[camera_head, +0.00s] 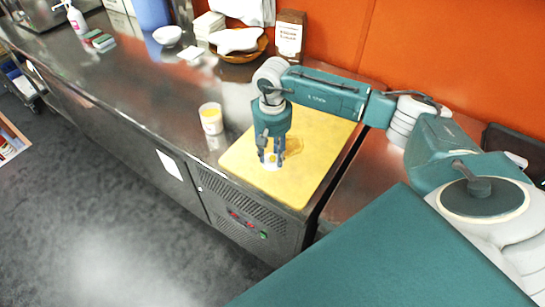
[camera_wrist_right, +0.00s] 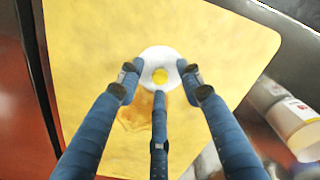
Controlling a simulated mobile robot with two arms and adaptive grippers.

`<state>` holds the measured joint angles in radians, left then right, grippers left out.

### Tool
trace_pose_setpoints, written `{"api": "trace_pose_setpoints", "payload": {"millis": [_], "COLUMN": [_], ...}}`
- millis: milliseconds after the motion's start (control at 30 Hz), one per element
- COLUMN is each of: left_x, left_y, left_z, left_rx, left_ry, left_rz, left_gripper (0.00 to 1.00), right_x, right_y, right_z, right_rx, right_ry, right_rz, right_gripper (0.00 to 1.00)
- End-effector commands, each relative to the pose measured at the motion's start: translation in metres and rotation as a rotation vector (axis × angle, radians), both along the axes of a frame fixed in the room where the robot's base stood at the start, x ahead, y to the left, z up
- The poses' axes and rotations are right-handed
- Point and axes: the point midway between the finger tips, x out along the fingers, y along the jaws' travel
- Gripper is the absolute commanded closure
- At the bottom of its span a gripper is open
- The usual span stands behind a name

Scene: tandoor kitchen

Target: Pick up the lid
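The lid is a round white disc with a yellow middle (camera_wrist_right: 160,75) lying on the yellow board (camera_wrist_right: 100,60). In the head view the lid (camera_head: 271,163) shows only partly, between the fingers of my right gripper (camera_head: 271,160). The gripper points down from above the board (camera_head: 320,135). In the right wrist view its three fingers (camera_wrist_right: 160,78) are spread around the lid, tips at or just over its rim. Whether they touch it is unclear. A translucent orange-brown patch (camera_head: 293,146) lies beside the lid. My left gripper is out of view.
A white and yellow container (camera_head: 211,118) stands on the metal counter just left of the board; it also shows in the right wrist view (camera_wrist_right: 284,118). A wooden bowl (camera_head: 240,55), a white bowl (camera_head: 167,36) and a brown package (camera_head: 289,37) are farther back.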

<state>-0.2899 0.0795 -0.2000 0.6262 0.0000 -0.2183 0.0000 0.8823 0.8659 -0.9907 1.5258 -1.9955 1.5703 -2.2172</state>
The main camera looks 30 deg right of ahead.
Motion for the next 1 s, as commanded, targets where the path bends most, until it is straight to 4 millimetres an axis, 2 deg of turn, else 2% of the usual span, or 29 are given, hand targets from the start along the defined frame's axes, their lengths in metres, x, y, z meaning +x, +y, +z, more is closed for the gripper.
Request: {"api": "trace_pose_setpoints", "payload": {"millis": [67,233,267,733,867,1000], "left_x": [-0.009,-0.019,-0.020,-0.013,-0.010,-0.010], "left_y": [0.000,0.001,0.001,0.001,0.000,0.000], "left_z": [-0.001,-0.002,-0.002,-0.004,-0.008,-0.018], "left_rx": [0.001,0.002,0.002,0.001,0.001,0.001], "left_ry": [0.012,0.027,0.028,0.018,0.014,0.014], "left_rz": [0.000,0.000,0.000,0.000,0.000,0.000], "left_gripper": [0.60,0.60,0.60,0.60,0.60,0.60], "right_x": [0.000,0.000,0.000,0.001,0.002,0.002], "right_y": [0.000,0.000,0.000,-0.001,-0.001,0.000], "right_z": [0.000,0.000,0.000,0.006,0.019,0.045], "right_rx": [0.000,0.000,0.000,0.000,-0.001,0.000], "right_ry": [0.000,0.000,0.000,-0.001,-0.004,-0.007], "right_rz": [0.000,0.000,0.000,-0.001,-0.001,-0.001], "right_gripper": [0.63,0.97,0.99,0.99,0.99,0.99]}}
